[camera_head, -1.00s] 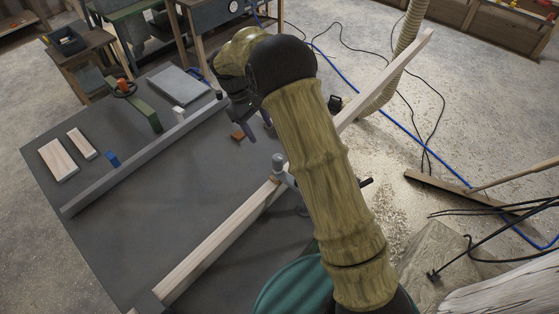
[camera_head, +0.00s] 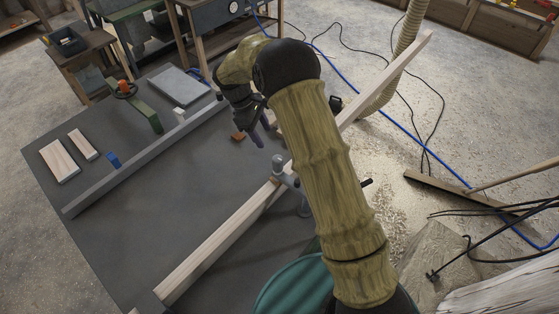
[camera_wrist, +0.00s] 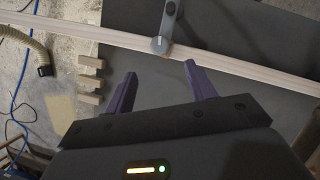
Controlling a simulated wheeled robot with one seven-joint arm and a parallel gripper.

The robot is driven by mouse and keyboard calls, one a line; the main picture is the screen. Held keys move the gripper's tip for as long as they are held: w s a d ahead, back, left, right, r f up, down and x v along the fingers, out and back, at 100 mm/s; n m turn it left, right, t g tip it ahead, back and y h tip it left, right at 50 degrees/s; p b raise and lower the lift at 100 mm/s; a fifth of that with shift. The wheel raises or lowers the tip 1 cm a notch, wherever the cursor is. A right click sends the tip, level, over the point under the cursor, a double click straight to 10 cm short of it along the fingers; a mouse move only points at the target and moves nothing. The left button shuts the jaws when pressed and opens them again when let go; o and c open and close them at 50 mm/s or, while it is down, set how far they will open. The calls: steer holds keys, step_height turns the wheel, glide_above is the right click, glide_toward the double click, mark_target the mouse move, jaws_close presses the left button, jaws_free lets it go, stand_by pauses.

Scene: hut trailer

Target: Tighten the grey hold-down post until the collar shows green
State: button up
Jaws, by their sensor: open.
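The grey hold-down post (camera_head: 278,163) stands at the long pale wooden beam on the dark table, partly beside my arm. In the wrist view the post (camera_wrist: 159,44) shows its rounded grey end over the beam, with a grey arm above it. A small orange-brown patch shows beside it; I cannot make out a green collar. My gripper (camera_head: 250,136) hangs above the table, beyond and left of the post in the head view. In the wrist view my gripper (camera_wrist: 160,72) has its two purple fingers apart and empty, with the post ahead between their lines, not touched.
The pale beam (camera_head: 218,236) runs diagonally across the table and past its edge. The table between rail and beam is mostly clear.

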mark_target(277, 158)
steer(key=p+x, duration=0.4)
steer(key=x, duration=1)
steer(key=shift+d+f+p, duration=0.1)
steer(key=shift+f+p, duration=0.05)
steer(key=shift+p, duration=0.2)
steer(key=c, duration=1)
